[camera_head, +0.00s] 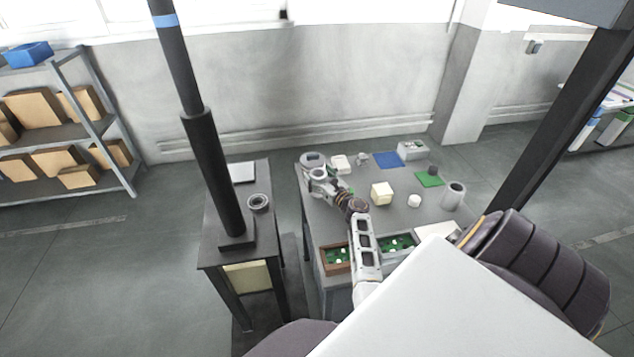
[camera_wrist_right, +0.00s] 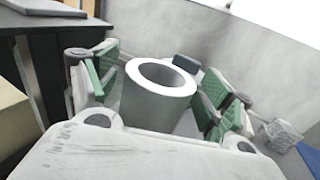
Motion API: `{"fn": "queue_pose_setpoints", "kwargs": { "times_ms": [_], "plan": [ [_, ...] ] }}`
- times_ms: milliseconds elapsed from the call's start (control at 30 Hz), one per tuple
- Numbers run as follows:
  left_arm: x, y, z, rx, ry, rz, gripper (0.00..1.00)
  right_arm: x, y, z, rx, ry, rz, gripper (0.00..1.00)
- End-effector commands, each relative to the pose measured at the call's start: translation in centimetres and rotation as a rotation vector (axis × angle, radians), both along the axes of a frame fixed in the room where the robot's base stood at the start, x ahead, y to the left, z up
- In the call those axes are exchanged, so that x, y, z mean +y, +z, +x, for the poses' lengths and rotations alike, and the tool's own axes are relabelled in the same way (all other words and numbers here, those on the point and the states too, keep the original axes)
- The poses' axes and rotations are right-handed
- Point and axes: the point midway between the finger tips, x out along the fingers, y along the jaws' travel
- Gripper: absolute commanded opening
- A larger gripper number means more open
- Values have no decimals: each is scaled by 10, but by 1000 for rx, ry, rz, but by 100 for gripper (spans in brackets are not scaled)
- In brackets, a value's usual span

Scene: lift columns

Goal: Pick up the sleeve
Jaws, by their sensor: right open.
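A light grey hollow sleeve (camera_wrist_right: 158,103) stands upright between the green-padded fingers of my right gripper (camera_wrist_right: 160,88) in the right wrist view. The fingers are open, one on each side of it, with gaps showing, and the sleeve's open top faces up. In the head view my right gripper (camera_head: 315,178) is over the far left corner of the work table (camera_head: 400,220). A grey round thing (camera_head: 311,157), which appears to be the same sleeve, shows just beyond it, partly hidden by the gripper. My left gripper is not in view.
Beside the gripper are a white block (camera_head: 342,163) and a blue mat (camera_head: 388,160). A cream cube (camera_head: 381,193), a green mat (camera_head: 430,179) and a grey hollow cylinder (camera_head: 453,196) stand farther right. A dark side table (camera_head: 213,220) with a black column is left.

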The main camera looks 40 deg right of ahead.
Motion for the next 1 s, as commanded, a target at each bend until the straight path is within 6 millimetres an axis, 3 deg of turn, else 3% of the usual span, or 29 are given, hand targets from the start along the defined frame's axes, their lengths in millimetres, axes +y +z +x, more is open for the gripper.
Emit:
{"fn": "queue_pose_setpoints", "kwargs": {
  "times_ms": [200,633,1000],
  "plan": [
    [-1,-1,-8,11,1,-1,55,0,0,0,0,0,0,80],
    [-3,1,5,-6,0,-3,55,0,1,1,-1,0,0,26],
    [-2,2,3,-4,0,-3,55,0,5,0,-1,0,-1,26]
  ]
}}
